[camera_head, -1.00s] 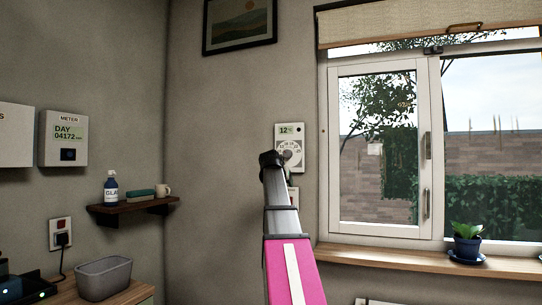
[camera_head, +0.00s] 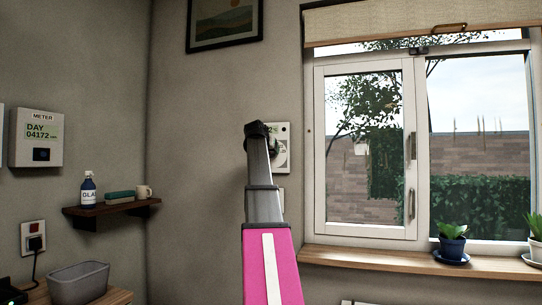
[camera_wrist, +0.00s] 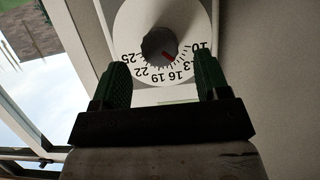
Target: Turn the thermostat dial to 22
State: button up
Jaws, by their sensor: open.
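The white thermostat (camera_head: 285,130) is on the wall left of the window, its left part hidden behind my gripper (camera_head: 258,130). In the wrist view the white dial plate (camera_wrist: 128,28) carries the numbers 10 to 25, upside down or tilted.
The window (camera_head: 365,150) and its sill with potted plants (camera_head: 452,242) are on the right. A shelf (camera_head: 112,211) with a bottle and a mug, a meter box (camera_head: 36,139) and a grey bin (camera_head: 78,283) are on the left. A framed picture (camera_head: 224,22) hangs above.

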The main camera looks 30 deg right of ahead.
aim_at(271, 153)
jog(key=shift+x, duration=2.2)
jog(key=c, duration=0.9)
